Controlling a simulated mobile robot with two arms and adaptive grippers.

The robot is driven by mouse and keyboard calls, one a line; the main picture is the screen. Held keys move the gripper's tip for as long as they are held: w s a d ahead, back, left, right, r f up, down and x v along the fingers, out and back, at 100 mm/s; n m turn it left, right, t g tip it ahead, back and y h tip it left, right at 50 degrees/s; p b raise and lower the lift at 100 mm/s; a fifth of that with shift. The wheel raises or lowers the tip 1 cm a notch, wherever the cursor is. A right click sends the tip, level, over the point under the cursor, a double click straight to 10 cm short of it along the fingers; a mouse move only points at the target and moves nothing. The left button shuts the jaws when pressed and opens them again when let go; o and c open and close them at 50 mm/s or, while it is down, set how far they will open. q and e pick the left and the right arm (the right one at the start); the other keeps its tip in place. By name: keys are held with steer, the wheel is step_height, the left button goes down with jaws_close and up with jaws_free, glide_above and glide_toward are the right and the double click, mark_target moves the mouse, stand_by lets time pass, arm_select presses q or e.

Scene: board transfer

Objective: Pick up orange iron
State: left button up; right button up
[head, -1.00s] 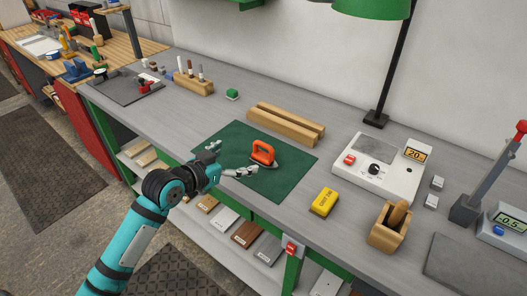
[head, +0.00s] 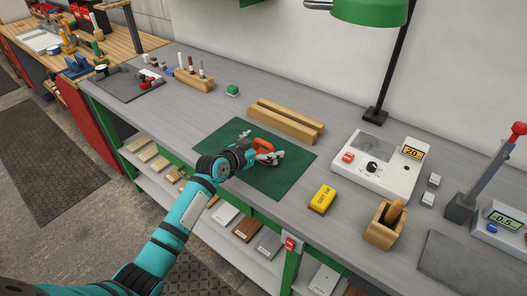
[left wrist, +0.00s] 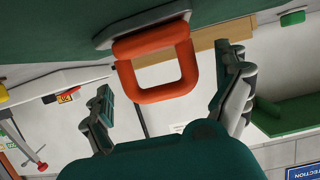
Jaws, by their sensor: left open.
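The orange iron (head: 264,145) stands on the green mat (head: 217,140), partly hidden behind my left gripper in the head view. In the left wrist view its orange loop handle (left wrist: 158,95) and grey base plate (left wrist: 142,24) show clearly. My left gripper (head: 268,155) is open at the iron. In the left wrist view its two fingers (left wrist: 170,103) are spread on either side of the handle, with gaps on both sides. I cannot tell whether the handle is fully between the fingertips. My right gripper is not in view.
A wooden block with a groove (head: 286,122) lies behind the mat. A yellow box (head: 322,199) is right of the mat, with a white instrument (head: 376,165) and a wooden holder (head: 385,226) beyond. A green lamp (head: 371,10) hangs at the back.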

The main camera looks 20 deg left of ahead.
arm_select(q)
steer(key=shift+w+d+f, duration=0.1)
steer(key=shift+w, duration=0.15)
steer(key=c, duration=1.4)
steer(key=shift+c, duration=0.8)
